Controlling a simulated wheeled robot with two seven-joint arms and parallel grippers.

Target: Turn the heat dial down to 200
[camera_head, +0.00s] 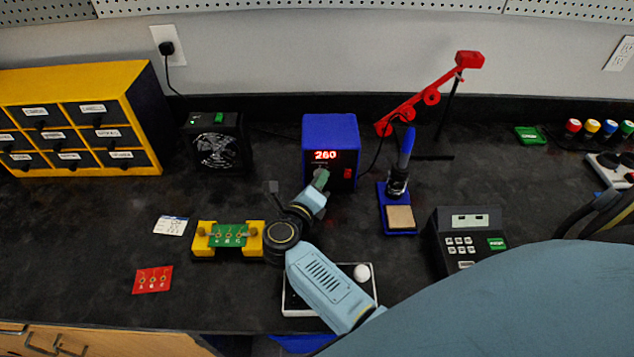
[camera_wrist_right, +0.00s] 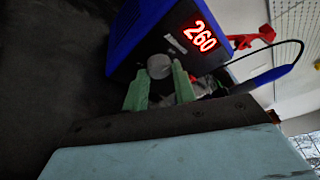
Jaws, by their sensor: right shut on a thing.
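The blue soldering station (camera_head: 330,130) stands at the back middle of the bench, and its red display (camera_head: 325,155) reads 260. The station also fills the upper middle of the right wrist view (camera_wrist_right: 150,35), with the display (camera_wrist_right: 200,36) tilted. The grey heat dial (camera_wrist_right: 159,66) sits below the display. My right gripper (camera_wrist_right: 160,82) is shut on the dial, with a green finger on each side of it. In the head view my right gripper (camera_head: 320,178) is at the station's front and hides most of the dial. My left gripper is not in view.
A soldering iron (camera_head: 403,160) stands in its blue holder right of the station. A fan (camera_head: 218,145) is to the left. A yellow board holder (camera_head: 255,240) and a white tray (camera_head: 292,301) lie near my right arm. A red-armed stand (camera_head: 431,96) is behind.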

